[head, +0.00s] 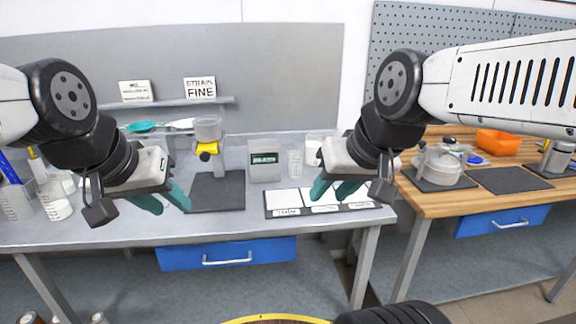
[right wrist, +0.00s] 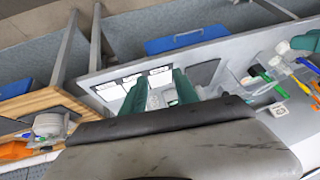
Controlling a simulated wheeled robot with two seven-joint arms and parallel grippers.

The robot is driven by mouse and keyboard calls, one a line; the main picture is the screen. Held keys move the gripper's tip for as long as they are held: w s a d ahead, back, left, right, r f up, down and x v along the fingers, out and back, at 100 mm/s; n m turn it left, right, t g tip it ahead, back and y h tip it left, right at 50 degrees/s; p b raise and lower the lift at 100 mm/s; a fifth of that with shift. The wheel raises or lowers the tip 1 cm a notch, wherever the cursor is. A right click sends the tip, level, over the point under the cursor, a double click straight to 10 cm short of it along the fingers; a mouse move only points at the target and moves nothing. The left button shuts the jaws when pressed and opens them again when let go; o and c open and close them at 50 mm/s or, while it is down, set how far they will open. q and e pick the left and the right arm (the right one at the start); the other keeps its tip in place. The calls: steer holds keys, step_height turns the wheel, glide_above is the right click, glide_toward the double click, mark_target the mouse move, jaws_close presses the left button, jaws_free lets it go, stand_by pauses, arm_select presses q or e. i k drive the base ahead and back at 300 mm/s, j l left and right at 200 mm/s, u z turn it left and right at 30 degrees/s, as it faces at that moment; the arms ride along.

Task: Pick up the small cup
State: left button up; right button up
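A small clear cup (head: 295,163) stands on the grey table, right of a grey box with a display. A larger clear beaker with white contents (head: 313,147) stands behind it, partly hidden by my right gripper. I cannot tell for sure which vessel is the small cup. My right gripper (head: 335,190) has teal fingers apart, above the white cards, right of the small cup. In the right wrist view the right gripper (right wrist: 158,95) is open, with clear vessels seen beyond its fingers. My left gripper (head: 163,198) is open and empty over the table's left part.
A grey display box (head: 265,165), a clear cup on a yellow holder (head: 208,129) and a dark mat (head: 217,192) are mid-table. Beakers (head: 53,200) stand far left. A wooden table (head: 440,199) with a lidded pot (head: 438,166) is right.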

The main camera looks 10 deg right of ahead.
mark_target(295, 165)
steer(key=i+l+u, duration=0.3)
steer(key=l+u, duration=0.3)
steer(key=l, duration=0.15)
steer(key=i+l+u, duration=0.1)
steer(key=l+u, duration=0.25)
steer(key=l, duration=0.15)
steer(key=l+u, duration=0.3)
steer(key=l, duration=0.15)
